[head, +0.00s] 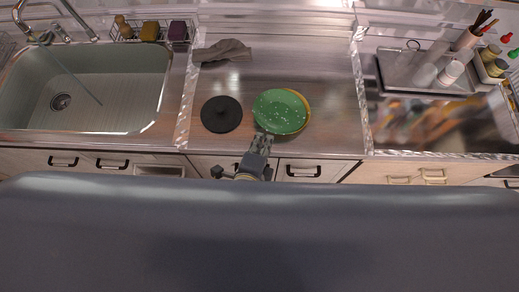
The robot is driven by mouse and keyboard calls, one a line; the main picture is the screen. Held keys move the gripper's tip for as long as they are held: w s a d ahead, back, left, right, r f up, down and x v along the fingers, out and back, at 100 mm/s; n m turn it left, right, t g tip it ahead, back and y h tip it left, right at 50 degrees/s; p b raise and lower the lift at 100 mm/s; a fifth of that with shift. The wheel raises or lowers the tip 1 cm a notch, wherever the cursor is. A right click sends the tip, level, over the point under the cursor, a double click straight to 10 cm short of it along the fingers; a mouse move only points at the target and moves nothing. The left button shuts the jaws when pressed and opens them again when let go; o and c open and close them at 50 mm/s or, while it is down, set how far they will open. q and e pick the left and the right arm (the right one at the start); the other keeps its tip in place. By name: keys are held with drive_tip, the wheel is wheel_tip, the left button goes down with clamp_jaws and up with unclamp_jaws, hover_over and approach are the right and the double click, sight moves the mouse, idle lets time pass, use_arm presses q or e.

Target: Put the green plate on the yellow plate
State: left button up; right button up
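The green plate (279,112) has small light spots and lies over the yellow plate on the metal counter. Only a thin rim of the yellow plate (308,105) shows, along the right side of the green plate; the rest is hidden. The green plate sits a little to the left of it; I cannot tell whether they touch. My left gripper (263,137) is at the front-left edge of the green plate. Its fingertips meet the rim in the picture, but whether they are closed on it is not clear. My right gripper is not in view.
A black round lid (221,114) lies just left of the plates. A grey cloth (222,50) lies behind. The sink (85,90) is at the left. A tray with bottles (420,72) stands at the back right. The counter right of the plates is clear.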

use_arm(q)
drive_tip(key=v, duration=0.3)
drive_tip(key=shift+s+r, duration=0.15)
drive_tip(key=shift+s, duration=0.05)
drive_tip(key=s+a+f+n+g, duration=0.3)
drive_tip(key=s+f, duration=0.1)
drive_tip(key=f, duration=0.9)
drive_tip(key=s+a+f+n+g, duration=0.2)
drive_tip(key=s+f, duration=0.1)
drive_tip(key=f, duration=0.9)
drive_tip(key=s+a+f+n+g+y, duration=0.2)
drive_tip(key=s+a+f+n+g, duration=0.3)
drive_tip(key=s+a+f+n, duration=0.8)
drive_tip(key=s+a+f, duration=0.4)
drive_tip(key=s+f, duration=0.1)
drive_tip(key=shift+s+a+f+y, duration=0.15)
drive_tip(key=shift+a+f+y, duration=0.1)
drive_tip(key=shift+y, duration=0.05)
drive_tip(key=shift+f, duration=0.1)
